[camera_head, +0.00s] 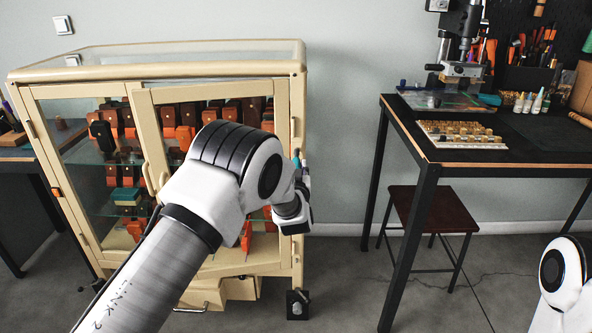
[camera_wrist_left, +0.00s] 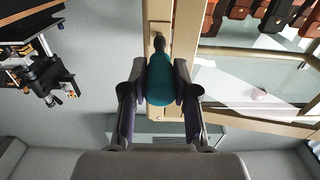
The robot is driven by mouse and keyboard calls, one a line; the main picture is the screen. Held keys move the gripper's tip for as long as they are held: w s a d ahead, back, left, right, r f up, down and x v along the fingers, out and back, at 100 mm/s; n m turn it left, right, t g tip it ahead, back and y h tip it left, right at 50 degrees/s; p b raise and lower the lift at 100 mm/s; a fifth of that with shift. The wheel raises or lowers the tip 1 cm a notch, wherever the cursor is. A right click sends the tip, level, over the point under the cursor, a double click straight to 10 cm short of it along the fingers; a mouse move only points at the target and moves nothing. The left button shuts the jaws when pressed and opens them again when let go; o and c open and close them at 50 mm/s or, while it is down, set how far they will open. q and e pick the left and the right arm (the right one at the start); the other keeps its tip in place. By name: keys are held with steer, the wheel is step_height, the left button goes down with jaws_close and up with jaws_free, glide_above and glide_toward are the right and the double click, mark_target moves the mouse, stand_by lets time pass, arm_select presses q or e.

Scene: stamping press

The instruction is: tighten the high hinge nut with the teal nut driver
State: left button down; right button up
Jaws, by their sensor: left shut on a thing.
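My left gripper (camera_head: 299,165) is at the right front edge of the cream cabinet, mostly hidden behind my own arm in the head view. In the left wrist view my left gripper (camera_wrist_left: 159,72) is shut on the teal nut driver (camera_wrist_left: 160,85), with the handle between its fingers. The driver's dark shaft points at a small brass-coloured hinge (camera_wrist_left: 153,30) on the cabinet frame. I cannot tell whether the tip touches a nut. A hinge (camera_head: 293,127) also shows on the cabinet edge in the head view, above the gripper. My right gripper is out of view.
Open floor lies between cabinet and bench.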

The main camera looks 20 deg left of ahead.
arm_select(q)
steer(key=shift+w+a+b, duration=0.2)
steer(key=shift+w+b, duration=0.1)
steer(key=shift+w, duration=0.3)
steer(key=shift+w, duration=0.15)
